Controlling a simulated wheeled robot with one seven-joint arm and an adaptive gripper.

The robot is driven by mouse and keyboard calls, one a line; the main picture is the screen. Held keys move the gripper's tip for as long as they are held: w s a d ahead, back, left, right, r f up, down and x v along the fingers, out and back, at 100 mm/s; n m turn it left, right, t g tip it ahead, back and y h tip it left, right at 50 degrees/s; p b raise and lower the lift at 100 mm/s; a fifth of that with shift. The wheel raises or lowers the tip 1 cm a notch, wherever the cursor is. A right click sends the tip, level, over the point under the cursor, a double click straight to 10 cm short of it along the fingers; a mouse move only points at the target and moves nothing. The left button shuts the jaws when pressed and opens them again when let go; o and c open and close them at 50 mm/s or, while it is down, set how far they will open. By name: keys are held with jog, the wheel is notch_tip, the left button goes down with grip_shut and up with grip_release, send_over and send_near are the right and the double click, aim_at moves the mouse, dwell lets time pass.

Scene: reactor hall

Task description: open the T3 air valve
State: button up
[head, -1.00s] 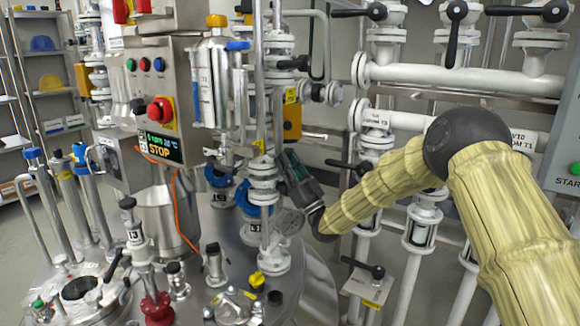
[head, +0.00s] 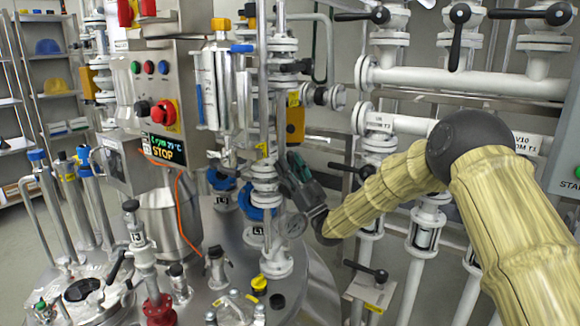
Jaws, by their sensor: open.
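My gripper (head: 294,168) is at the middle of the head view, right beside a flanged white vertical pipe. Its fingers are small and partly hidden among the pipes; they look open, and I see nothing held between them. Whether they touch the pipe I cannot tell. I cannot tell which valve is the T3 air valve. A black lever handle (head: 351,170) is just right of my gripper. More black lever valves (head: 459,32) are along the upper right.
A control box (head: 155,100) with a red knob and a STOP display stands left of my gripper. White pipes (head: 470,82) crowd the right. Shelves (head: 50,95) stand far left.

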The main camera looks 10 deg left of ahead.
jog(key=v, duration=1.2)
